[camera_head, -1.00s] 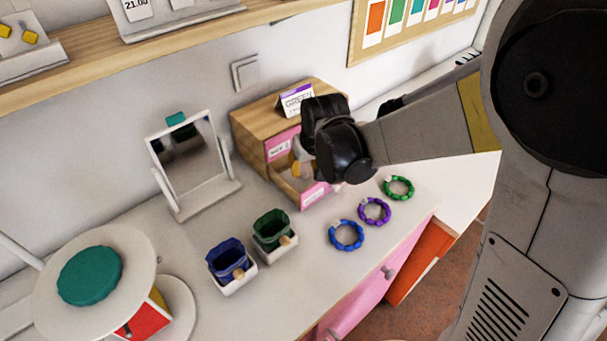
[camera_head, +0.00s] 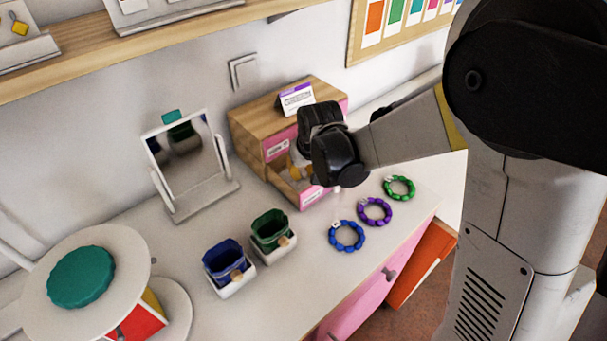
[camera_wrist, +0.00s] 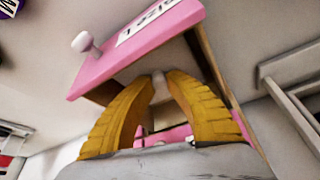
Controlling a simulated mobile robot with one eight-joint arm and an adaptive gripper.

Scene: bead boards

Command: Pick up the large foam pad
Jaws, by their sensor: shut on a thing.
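A wooden box with pink drawer fronts (camera_head: 250,125) stands against the wall, its lower drawer (camera_head: 314,196) pulled out. My gripper (camera_head: 298,170) reaches into this open drawer from above. In the wrist view the drawer's pink front (camera_wrist: 140,45) has a white knob and a label that seems to read "Size L". My yellow fingers (camera_wrist: 160,76) are shut on a small pale thing (camera_wrist: 158,90) between their tips, apparently the large foam pad. The fingers hide most of it, and its full shape does not show.
A mirror (camera_head: 187,160) and round stand (camera_head: 125,265) are on the left. A shelf (camera_head: 150,45) runs above.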

